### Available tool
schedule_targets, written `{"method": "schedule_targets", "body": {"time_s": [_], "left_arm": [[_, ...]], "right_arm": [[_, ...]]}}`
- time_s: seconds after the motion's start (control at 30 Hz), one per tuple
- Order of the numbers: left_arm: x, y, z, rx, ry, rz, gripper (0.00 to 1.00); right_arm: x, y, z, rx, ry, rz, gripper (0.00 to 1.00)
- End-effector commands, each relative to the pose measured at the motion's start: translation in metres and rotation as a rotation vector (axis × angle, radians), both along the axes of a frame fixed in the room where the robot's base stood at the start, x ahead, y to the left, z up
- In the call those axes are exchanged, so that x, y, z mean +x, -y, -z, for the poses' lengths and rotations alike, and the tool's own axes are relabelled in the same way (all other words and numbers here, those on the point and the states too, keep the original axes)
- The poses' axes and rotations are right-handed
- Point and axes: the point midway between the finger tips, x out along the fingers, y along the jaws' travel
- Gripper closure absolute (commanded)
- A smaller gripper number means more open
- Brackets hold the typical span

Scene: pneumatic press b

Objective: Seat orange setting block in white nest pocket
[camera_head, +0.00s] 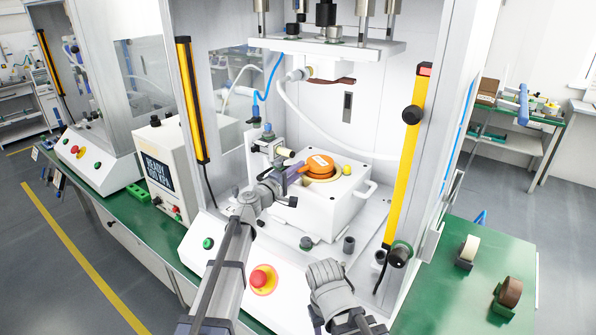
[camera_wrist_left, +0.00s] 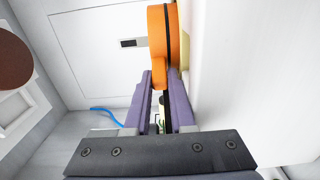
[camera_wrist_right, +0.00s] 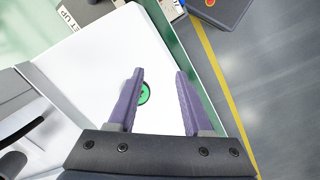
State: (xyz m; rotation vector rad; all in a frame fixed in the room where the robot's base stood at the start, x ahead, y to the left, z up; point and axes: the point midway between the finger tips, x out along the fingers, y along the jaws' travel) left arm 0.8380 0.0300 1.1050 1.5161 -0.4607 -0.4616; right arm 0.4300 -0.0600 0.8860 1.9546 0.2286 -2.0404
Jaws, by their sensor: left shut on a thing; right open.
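The orange setting block (camera_head: 320,165) is a round disc with a pale label on top. It sits at the top of the white nest (camera_head: 325,205), over a yellowish round area of it. My left gripper (camera_head: 298,170) is shut on the block's near-left side; in the left wrist view the purple fingers (camera_wrist_left: 161,85) close on a small orange tab of the block (camera_wrist_left: 157,45). Whether the block is fully down in the pocket I cannot tell; its underside is hidden. My right gripper (camera_wrist_right: 158,75) is open and empty, above the white front panel with a green button (camera_wrist_right: 143,94).
The press head (camera_head: 330,45) hangs above the nest. Yellow light curtain posts (camera_head: 192,100) (camera_head: 408,155) stand on both sides. A red emergency button (camera_head: 263,279) is on the front panel.

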Motion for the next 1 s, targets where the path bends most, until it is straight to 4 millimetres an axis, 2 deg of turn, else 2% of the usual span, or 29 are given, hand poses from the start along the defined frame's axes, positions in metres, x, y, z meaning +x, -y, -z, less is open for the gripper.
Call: {"method": "schedule_targets", "body": {"time_s": [0.7,1.0], "left_arm": [[0.000,0.000,-0.027,-0.002,0.000,0.000,1.00],[0.000,0.000,-0.027,-0.002,0.000,0.000,1.00]], "right_arm": [[0.000,0.000,-0.026,0.000,0.000,0.000,0.50],[0.000,0.000,-0.027,0.000,0.000,0.000,0.50]]}}
